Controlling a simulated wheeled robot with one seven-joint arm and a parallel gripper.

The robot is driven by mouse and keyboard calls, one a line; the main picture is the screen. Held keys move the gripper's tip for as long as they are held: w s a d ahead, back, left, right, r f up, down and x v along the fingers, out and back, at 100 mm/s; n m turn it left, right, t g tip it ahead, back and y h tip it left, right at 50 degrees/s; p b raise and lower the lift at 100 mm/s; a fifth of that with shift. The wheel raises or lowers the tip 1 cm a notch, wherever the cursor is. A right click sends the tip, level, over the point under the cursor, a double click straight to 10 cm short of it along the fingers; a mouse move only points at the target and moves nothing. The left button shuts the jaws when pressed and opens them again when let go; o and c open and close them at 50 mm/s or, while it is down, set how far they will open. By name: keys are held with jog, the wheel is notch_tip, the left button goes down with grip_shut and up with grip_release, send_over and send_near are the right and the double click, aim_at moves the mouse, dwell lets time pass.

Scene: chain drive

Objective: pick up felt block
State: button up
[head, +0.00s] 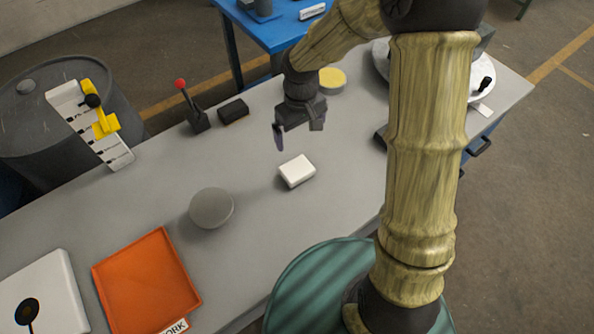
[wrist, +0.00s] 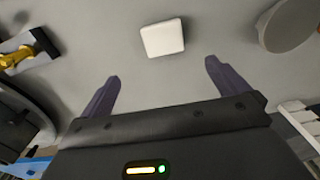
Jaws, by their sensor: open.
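A small white block with rounded edges (head: 297,171), which fits the felt block, lies flat on the grey bench top. It also shows in the wrist view (wrist: 162,38), beyond and between the fingertips and apart from them. My gripper (head: 298,130) is above the bench, behind the white block in the head view. Its two dark fingers are spread wide with nothing between them, as the wrist view also shows (wrist: 162,72).
A grey round knob-like object (head: 212,208) stands left of the block. An orange tray (head: 147,283) is at front left. A dark block (head: 233,111) and a red-tipped lever (head: 196,112) stand behind. A yellow disc (head: 331,80) is beyond my gripper. Bench around the block is clear.

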send_over(297, 168)
jog(key=f, duration=1.2)
jog(key=shift+s+d+f+p, duration=0.1)
jog(key=shift+d+p, duration=0.2)
jog(key=shift+d, duration=0.05)
jog(key=shift+a+f+p, duration=0.2)
jog(key=shift+f+p, duration=0.1)
jog(key=shift+f, duration=1)
jog(key=shift+a+f+p, duration=0.15)
jog(key=shift+f+p, duration=0.1)
jog(key=shift+f, duration=1.05)
jog(key=shift+c, duration=0.4)
jog(key=c, duration=0.9)
jog(key=shift+o, duration=0.2)
jog(key=shift+r, duration=0.15)
